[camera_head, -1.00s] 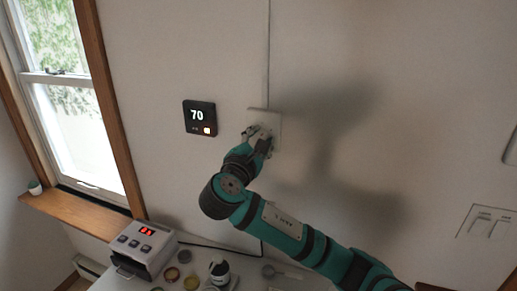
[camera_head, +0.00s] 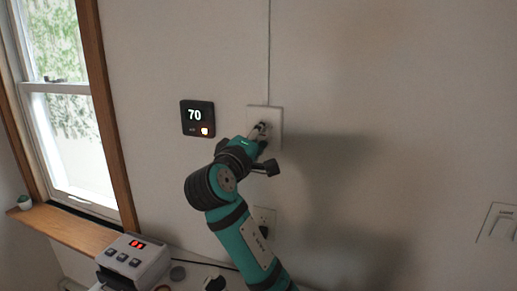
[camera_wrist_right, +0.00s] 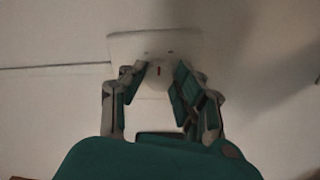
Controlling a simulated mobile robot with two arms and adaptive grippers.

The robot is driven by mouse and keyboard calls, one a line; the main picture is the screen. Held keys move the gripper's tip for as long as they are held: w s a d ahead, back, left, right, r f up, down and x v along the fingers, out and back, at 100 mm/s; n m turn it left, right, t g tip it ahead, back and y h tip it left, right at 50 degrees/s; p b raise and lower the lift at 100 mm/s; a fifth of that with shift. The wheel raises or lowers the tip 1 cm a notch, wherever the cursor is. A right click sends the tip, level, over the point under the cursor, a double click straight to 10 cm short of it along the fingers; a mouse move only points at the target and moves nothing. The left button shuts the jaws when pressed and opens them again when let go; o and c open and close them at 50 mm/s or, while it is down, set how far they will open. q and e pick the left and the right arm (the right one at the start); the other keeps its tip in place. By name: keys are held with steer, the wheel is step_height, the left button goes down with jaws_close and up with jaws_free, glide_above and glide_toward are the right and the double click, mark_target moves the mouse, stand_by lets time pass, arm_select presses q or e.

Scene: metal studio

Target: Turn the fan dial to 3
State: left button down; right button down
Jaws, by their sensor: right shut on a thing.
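In the head view the right gripper (camera_head: 262,133) is against the plate and hides most of the dial. The numbers around the dial are too small and dim to read. My left gripper is not in view.
A black thermostat (camera_head: 197,118) reading 70 is on the wall left of the plate. A wall outlet (camera_head: 265,216) is below, partly behind my arm. A grey device with a red display (camera_head: 136,257) stands on the counter. A switch plate (camera_head: 499,222) is at far right.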

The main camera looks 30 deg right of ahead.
steer(key=m+b, duration=0.2)
steer(key=m, duration=0.1)
steer(key=shift+f, duration=0.3)
steer(key=shift+r+m+b, duration=0.1)
steer(key=shift+m+b, duration=0.8)
steer(key=shift+m, duration=0.4)
steer(key=shift+r, duration=0.1)
steer(key=c, duration=1)
jaws_free()
steer(key=shift+o, duration=0.2)
steer(key=shift+a, duration=0.15)
steer(key=v, duration=0.7)
steer(key=shift+a, duration=0.15)
